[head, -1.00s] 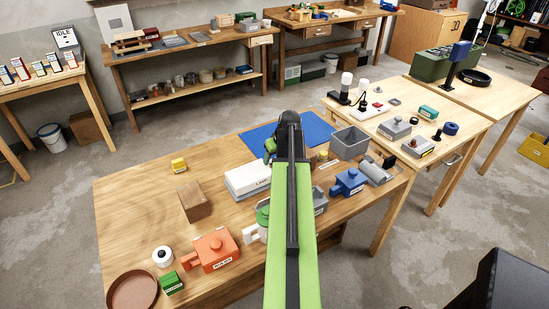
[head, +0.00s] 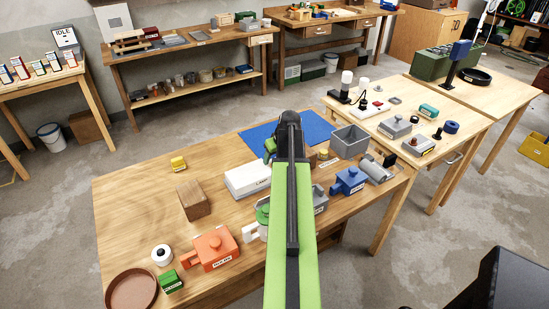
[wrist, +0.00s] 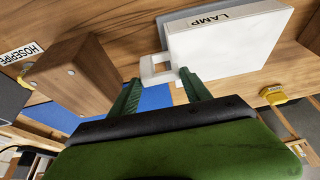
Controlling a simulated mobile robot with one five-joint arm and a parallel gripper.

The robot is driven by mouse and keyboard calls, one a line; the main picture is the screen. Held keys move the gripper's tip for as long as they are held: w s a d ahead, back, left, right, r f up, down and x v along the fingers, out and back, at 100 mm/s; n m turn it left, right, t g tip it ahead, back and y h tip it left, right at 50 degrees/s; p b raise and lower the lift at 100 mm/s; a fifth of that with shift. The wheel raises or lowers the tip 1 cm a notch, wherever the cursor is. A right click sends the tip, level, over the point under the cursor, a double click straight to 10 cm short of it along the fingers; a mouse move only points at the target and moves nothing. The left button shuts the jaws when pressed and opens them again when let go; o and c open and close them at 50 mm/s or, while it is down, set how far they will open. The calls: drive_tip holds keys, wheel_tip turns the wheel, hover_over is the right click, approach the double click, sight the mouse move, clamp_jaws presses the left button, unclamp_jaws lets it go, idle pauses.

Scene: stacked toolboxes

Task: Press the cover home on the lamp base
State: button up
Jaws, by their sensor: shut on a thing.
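A white box-shaped piece marked LAMP (head: 247,179) lies on the wooden table, left of my arm. In the wrist view the same white cover (wrist: 225,48) fills the upper right, with a squared white tab (wrist: 147,71) at its side. My gripper (wrist: 159,76) has its two green fingers on either side of this tab, shut on it. In the head view my gripper (head: 270,148) is at the box's far right end, partly hidden by my arm.
A wooden block (head: 194,200) stands left of the LAMP piece; an orange box (head: 214,248) is nearer. A blue mat (head: 314,127) lies beyond my gripper. A grey bin (head: 349,142) and blue box (head: 348,181) stand to the right. The table's left part is mostly clear.

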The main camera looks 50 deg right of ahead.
drive_tip(key=o, duration=1.2)
drive_tip(key=shift+f, duration=0.1)
drive_tip(key=p+v, duration=1.6)
drive_tip(key=v, duration=0.1)
drive_tip(key=shift+r, duration=0.3)
drive_tip(key=shift+a, duration=0.15)
